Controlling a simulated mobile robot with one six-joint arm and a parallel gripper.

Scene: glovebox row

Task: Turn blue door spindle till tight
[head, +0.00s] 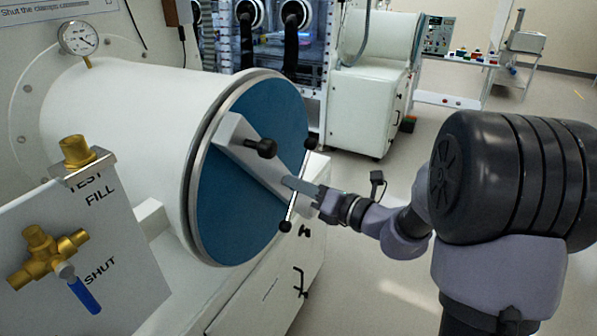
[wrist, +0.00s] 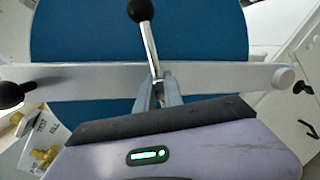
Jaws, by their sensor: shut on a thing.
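The blue door (head: 240,190) closes the end of the white cylindrical chamber. A pale flat bar (head: 250,158) crosses the door, and in the wrist view the bar (wrist: 90,75) runs nearly level. The spindle's T-handle (head: 297,188) is a thin metal rod with black ball ends, standing tilted in front of the bar. My gripper (head: 300,187) is at the middle of the handle. The spindle's hub is hidden behind my fingers.
A black knob (head: 262,147) sticks out from the bar's left part. A gauge (head: 78,38) is on top of the chamber. A valve panel with a blue lever (head: 84,295) stands at the front left. Open floor (head: 370,285) lies at the right.

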